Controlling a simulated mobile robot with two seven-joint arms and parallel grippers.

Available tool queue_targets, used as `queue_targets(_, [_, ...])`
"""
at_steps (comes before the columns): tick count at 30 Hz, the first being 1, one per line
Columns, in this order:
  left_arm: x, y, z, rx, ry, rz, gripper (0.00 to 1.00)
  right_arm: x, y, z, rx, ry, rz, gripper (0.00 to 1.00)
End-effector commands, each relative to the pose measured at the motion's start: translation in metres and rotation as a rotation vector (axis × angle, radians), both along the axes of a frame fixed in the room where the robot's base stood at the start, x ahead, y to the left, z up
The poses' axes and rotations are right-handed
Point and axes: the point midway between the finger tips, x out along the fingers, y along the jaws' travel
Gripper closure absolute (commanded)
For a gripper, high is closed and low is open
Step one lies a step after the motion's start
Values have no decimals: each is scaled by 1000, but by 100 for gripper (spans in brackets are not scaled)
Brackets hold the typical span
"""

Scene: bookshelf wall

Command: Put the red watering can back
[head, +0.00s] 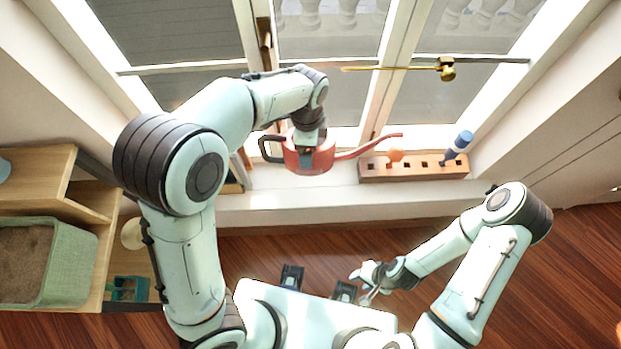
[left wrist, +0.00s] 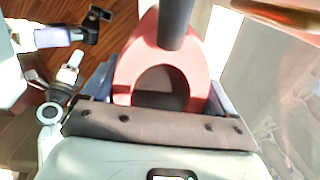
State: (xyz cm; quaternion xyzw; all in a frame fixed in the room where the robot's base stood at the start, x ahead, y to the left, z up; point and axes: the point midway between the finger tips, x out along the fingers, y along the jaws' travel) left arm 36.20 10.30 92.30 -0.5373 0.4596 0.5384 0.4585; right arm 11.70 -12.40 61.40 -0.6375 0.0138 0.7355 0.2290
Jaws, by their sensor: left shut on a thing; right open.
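The red watering can (head: 322,161) is at the window sill in the head view, roughly upright, with its spout pointing right and its dark handle at the left. My left gripper (head: 308,148) comes down on it from above and is shut on it. In the left wrist view the can's red top (left wrist: 128,75) with its round opening lies between the fingers of my left gripper (left wrist: 160,92), and the dark handle rises past it. Whether the can's base touches the sill is hard to tell. My right gripper (head: 367,285) is open and empty, low near my base.
A wooden rack (head: 432,173) with several holes stands on the sill (head: 300,204), under the spout's end; it holds an orange item (head: 394,157) and a blue tool (head: 461,140). A brass rod (head: 400,69) crosses the window. A green planter (head: 90,262) stands on shelves at left.

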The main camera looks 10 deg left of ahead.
Motion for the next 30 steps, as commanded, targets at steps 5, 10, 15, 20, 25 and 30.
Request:
queue_targets(5, [0, 0, 0, -1, -1, 0, 49, -1, 0, 0, 0, 1, -1, 57])
queue_targets(10, [0, 0, -7, 1, 1, 1, 49, -1, 0, -1, 0, 2, 0, 57])
queue_targets(15, [-1, 1, -46, 4, 6, 2, 49, -5, 0, -7, 0, 6, 0, 57])
queue_targets(20, [-1, 1, -89, 4, 6, 3, 49, -8, 0, -13, 0, 9, 0, 57])
queue_targets(25, [-1, 1, -130, 3, 4, 4, 49, -10, 0, -18, -1, 11, 0, 57])
queue_targets(30, [0, 0, -153, 1, 0, 2, 49, -11, 0, -20, 0, 12, 0, 57])
